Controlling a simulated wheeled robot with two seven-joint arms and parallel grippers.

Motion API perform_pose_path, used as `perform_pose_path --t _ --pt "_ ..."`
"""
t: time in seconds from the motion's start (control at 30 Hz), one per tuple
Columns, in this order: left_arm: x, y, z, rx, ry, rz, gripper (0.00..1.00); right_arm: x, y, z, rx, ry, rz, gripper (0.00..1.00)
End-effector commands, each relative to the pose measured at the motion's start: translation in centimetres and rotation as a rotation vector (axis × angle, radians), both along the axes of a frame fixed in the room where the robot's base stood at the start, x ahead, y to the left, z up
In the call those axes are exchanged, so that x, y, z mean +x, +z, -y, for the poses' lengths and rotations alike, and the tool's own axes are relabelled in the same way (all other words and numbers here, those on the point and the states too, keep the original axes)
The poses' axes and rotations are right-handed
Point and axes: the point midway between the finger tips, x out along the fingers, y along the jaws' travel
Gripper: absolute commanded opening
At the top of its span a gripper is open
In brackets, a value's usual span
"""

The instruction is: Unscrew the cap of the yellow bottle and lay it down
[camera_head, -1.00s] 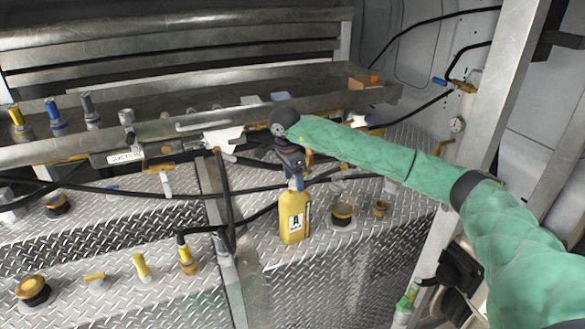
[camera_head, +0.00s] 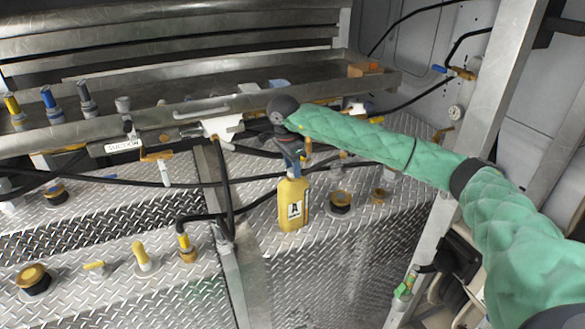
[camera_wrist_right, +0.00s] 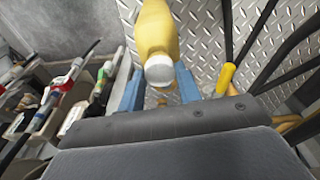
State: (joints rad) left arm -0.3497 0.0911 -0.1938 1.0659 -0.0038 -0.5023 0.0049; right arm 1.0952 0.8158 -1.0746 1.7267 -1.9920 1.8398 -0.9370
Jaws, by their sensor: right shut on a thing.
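The yellow bottle (camera_head: 292,207), with a white label marked "A", is upright at the diamond-plate deck in the middle of the head view. It also shows in the right wrist view (camera_wrist_right: 156,30), with its pale grey cap (camera_wrist_right: 159,71) toward the camera. My right gripper (camera_head: 293,170) comes down onto the bottle's top from above. Its blue fingers stand on either side of the cap and are shut on it. The gripper mostly hides the cap in the head view. My left gripper is out of view.
A brass-topped black fitting (camera_head: 340,202) stands just right of the bottle. A metal shelf (camera_head: 215,105) runs behind, with black hoses below it. Yellow-handled valves (camera_head: 143,256) stand to the left. Some bare plate (camera_head: 350,250) lies in front.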

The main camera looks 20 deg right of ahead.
Motion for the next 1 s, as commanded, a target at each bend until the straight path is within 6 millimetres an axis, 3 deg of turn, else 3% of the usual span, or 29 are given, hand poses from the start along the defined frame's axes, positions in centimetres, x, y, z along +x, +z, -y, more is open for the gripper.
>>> perform_pose_path --t 0.6,1.0 --pt "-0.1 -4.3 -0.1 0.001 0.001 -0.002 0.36 -0.1 -0.3 0.1 0.000 0.345 0.003 0.13" --pt "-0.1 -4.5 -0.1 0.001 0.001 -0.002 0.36 -0.1 -0.1 0.0 -0.001 0.396 0.000 0.13"
